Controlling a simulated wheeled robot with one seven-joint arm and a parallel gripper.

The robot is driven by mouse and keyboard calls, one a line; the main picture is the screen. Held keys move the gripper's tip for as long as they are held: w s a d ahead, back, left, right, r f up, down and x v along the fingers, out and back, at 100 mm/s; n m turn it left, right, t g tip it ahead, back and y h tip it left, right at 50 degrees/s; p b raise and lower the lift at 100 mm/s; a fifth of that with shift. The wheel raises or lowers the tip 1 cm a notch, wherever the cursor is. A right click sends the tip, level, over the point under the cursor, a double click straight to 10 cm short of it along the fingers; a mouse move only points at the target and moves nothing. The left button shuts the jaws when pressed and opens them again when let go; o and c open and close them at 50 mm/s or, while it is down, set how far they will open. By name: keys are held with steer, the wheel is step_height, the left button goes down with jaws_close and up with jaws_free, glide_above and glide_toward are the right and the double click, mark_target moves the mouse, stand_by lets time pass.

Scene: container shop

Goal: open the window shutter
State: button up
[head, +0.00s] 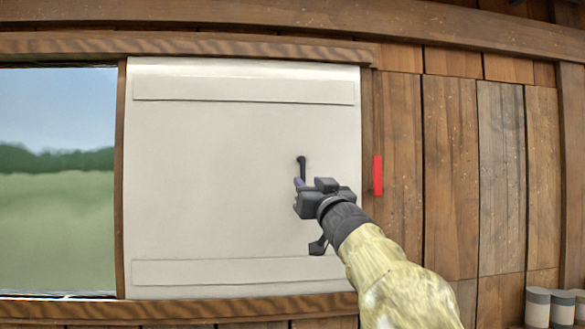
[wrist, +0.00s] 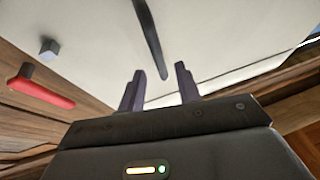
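The window shutter (head: 220,180) is a large off-white panel covering the right part of the window frame. A short black handle (head: 301,164) is fixed on its right half; it also shows in the wrist view as a dark bar (wrist: 151,40). My gripper (head: 302,182) is just below the handle in the head view. In the wrist view its two purple-grey fingers (wrist: 159,85) are spread apart with nothing between them, and the handle's end appears just beyond the gap. Whether a finger touches the handle cannot be told.
A red handle (head: 377,175) is on the wooden frame right of the shutter; it also shows in the wrist view (wrist: 40,90). Left of the shutter, the window (head: 58,180) shows grass and sky. Grey-white canisters (head: 538,306) stand at the lower right.

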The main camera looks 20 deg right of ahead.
mark_target(304, 177)
steer(key=p+x, duration=0.2)
steer(key=x, duration=0.3)
steer(key=shift+s, duration=0.1)
steer(key=shift+c, duration=0.4)
jaws_close()
